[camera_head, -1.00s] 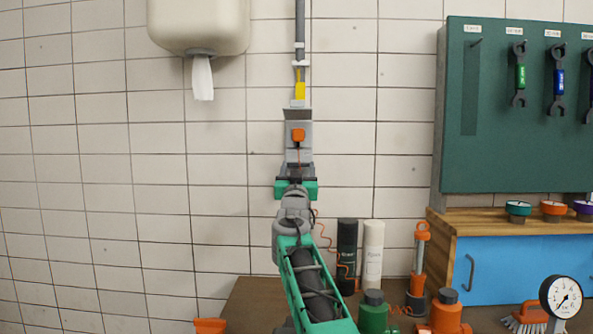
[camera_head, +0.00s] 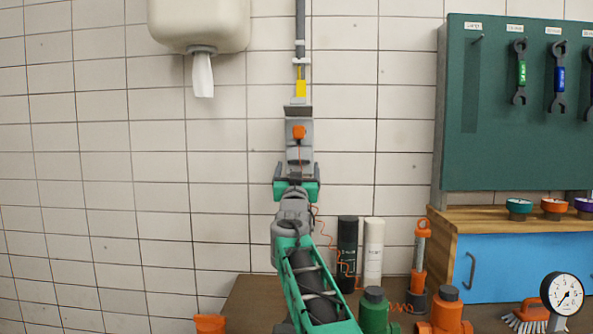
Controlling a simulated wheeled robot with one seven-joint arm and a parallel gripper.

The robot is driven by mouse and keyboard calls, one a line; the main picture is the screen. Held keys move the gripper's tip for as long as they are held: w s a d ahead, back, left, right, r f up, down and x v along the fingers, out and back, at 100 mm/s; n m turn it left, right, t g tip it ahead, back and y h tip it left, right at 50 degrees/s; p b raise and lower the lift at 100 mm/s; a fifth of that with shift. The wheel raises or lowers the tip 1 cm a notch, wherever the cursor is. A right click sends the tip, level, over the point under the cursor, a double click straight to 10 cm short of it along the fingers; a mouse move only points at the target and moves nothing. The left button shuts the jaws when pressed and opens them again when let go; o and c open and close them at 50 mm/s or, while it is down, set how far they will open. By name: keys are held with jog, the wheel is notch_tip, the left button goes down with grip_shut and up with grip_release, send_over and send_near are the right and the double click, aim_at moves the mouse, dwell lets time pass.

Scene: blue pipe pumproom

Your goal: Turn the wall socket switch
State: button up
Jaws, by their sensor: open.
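The wall socket (camera_head: 299,153) is a grey box on the tiled wall, with a dark lid tilted out at its top and an orange switch knob (camera_head: 298,132) on its upper face. A grey conduit with a yellow tag runs up from it. My gripper (camera_head: 297,168) is in front of the lower part of the socket, below the orange knob, with its green body across the socket's bottom. The gripper is open, its dark fingers apart to the left and right. The fingers do not surround the knob in the picture. Whether they touch the socket cannot be told.
A wooden bench (camera_head: 255,295) below holds a black canister (camera_head: 347,250), a white canister (camera_head: 373,250), an orange-and-grey tool (camera_head: 419,270), bottles and a gauge (camera_head: 562,294). A towel dispenser (camera_head: 200,22) hangs upper left; a green tool board (camera_head: 500,130) is at right.

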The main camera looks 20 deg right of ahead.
jog(key=b+v, duration=0.1)
jog(key=v, duration=0.5)
